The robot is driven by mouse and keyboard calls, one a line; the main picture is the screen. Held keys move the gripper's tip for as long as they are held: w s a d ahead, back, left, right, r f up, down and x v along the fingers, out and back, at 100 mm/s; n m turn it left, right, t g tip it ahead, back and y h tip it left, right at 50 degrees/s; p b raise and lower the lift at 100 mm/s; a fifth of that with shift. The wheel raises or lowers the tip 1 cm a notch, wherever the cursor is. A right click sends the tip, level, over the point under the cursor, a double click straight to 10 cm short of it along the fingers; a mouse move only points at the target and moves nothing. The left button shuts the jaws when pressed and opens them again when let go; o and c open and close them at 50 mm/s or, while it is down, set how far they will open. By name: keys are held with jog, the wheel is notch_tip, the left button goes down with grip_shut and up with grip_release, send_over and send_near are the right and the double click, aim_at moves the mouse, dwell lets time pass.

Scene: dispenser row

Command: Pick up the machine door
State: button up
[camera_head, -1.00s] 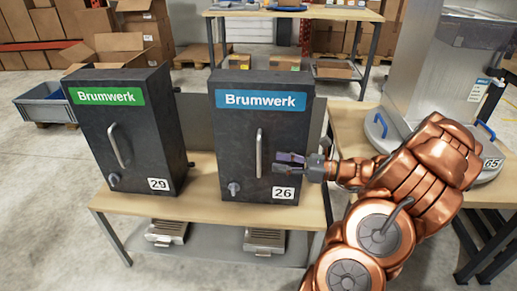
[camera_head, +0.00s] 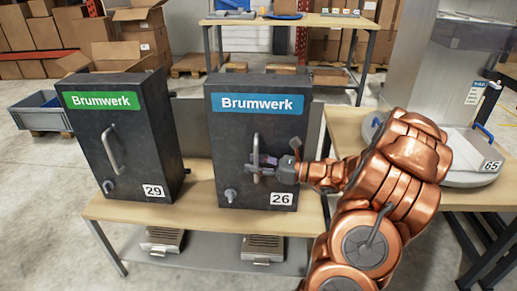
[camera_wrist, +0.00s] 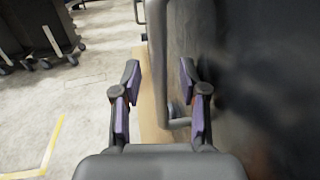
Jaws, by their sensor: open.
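Two dark machines labelled Brumwerk stand on the table. The right one has a blue label and number 26, and its dark front door (camera_head: 232,140) looks closed. A silver vertical handle (camera_head: 256,145) is on that door. My gripper (camera_head: 264,165) is at the handle's lower part, and its fingers partly cover the bar. In the wrist view my gripper (camera_wrist: 158,82) is open, and the handle bar (camera_wrist: 157,60) shows between the two fingers, with gaps on both sides. The dark door face (camera_wrist: 245,70) is close to the right finger.
The left machine (camera_head: 92,135), green label and number 29, stands beside it with its own handle. The wooden table (camera_head: 150,212) has some bare top in front. Another table with a large grey machine (camera_head: 440,75) is at the right. Cartons (camera_head: 30,45) are behind.

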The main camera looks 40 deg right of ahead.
grip_shut()
dwell(0.7)
